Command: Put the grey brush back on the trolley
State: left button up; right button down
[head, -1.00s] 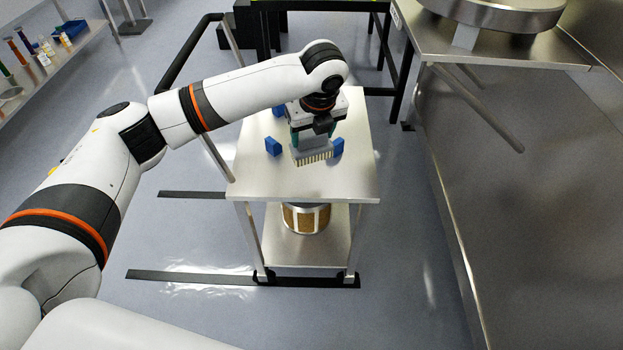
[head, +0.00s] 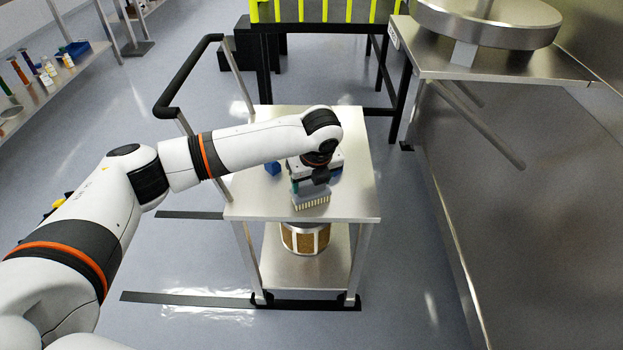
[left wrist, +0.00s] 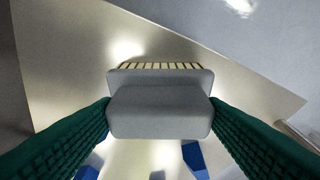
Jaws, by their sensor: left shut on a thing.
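The grey brush (head: 311,198), with a row of pale bristles along its lower edge, is above or on the trolley's top (head: 345,205), near its front edge. My left gripper (head: 309,186) reaches down over the trolley and is shut on the brush. In the left wrist view the brush (left wrist: 160,105) sits between the two green fingers (left wrist: 160,115), bristles towards the top of the picture. I cannot tell whether the bristles touch the trolley top. My right gripper is not in view.
A blue block (head: 272,168) lies on the trolley top, left of the gripper; other blue pieces are partly hidden. A round drum (head: 304,239) stands on the lower shelf. A steel table (head: 480,62) stands at the back right. The trolley's handle (head: 175,90) rises at the left.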

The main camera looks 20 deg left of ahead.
pick_arm(q)
jog(key=o, duration=1.3)
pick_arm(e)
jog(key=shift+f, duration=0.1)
pick_arm(q)
jog(key=p+v, duration=0.2)
jog(key=v, duration=1)
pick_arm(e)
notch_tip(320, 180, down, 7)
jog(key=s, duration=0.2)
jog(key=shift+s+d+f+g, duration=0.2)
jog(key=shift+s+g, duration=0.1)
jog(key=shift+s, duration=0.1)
